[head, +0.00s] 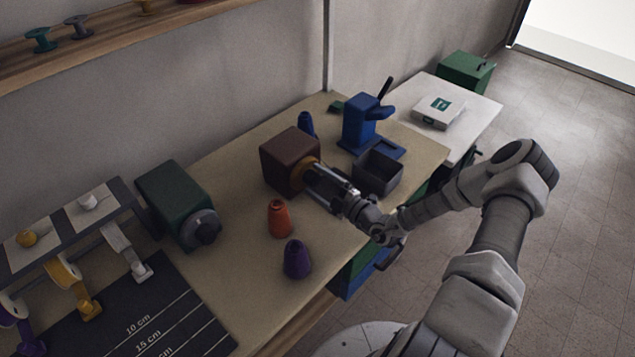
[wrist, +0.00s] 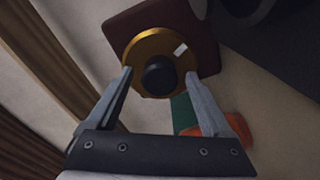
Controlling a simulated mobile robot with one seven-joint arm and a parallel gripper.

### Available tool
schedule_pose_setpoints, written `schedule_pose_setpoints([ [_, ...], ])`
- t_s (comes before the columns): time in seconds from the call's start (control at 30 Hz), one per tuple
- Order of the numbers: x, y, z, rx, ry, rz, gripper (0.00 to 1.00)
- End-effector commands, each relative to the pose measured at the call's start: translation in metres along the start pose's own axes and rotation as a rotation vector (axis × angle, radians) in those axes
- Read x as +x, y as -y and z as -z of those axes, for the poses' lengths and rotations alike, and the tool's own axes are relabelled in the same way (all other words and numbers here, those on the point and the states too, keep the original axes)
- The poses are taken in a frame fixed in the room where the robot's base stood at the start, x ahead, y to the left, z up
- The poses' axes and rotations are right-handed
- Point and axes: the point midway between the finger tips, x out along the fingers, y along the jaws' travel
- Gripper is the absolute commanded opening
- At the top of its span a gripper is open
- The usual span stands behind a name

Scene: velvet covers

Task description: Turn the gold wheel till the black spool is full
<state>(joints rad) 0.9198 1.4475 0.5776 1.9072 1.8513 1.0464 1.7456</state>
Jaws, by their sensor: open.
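The gold wheel (head: 310,172) sits on the front face of a brown box (head: 287,158) on the workbench. In the wrist view the gold wheel (wrist: 143,47) is a disc with a round black knob (wrist: 158,77) at its middle and a small white mark at its upper right. My gripper (head: 322,182) is open in front of the wheel. Its fingers (wrist: 158,75) show on either side of the knob, with a gap on both sides; I cannot tell whether they touch the wheel's rim. I cannot make out a black spool for certain.
A dark green box (head: 170,200) with a grey round end stands to the left. Orange (head: 278,219) and purple (head: 296,260) cones stand in front. A grey open bin (head: 377,178) and a blue press (head: 362,127) are close on the right. Spools rest on the shelf (head: 110,40).

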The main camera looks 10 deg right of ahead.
Motion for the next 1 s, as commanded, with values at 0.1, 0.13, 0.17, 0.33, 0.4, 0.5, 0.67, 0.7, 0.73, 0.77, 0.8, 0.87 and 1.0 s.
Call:
schedule_pose_setpoints([
  [0.1, -0.002, 0.000, 0.000, -0.001, 0.001, 0.000, 0.84],
  [0.13, -0.004, 0.000, -0.001, -0.001, 0.001, 0.000, 0.84],
  [0.17, -0.006, 0.000, -0.001, -0.001, 0.002, 0.000, 0.84],
  [0.33, -0.035, 0.000, -0.002, 0.000, 0.005, 0.000, 0.84],
  [0.4, -0.051, 0.000, -0.002, 0.000, 0.005, -0.001, 0.84],
  [0.5, -0.077, 0.000, -0.002, -0.001, 0.005, -0.001, 0.84],
  [0.67, -0.116, 0.000, -0.002, 0.000, 0.004, -0.001, 0.84],
  [0.7, -0.125, 0.000, -0.002, -0.001, 0.004, 0.000, 0.84],
  [0.73, -0.132, 0.000, -0.002, 0.000, 0.005, 0.000, 0.84],
  [0.77, -0.137, 0.000, -0.001, -0.001, 0.003, -0.001, 0.84],
  [0.8, -0.145, 0.000, -0.001, -0.001, 0.004, 0.000, 0.84],
  [0.87, -0.154, 0.000, -0.001, -0.002, 0.002, 0.000, 0.84],
  [1.0, -0.169, 0.000, 0.000, 0.000, 0.001, 0.000, 0.84],
])
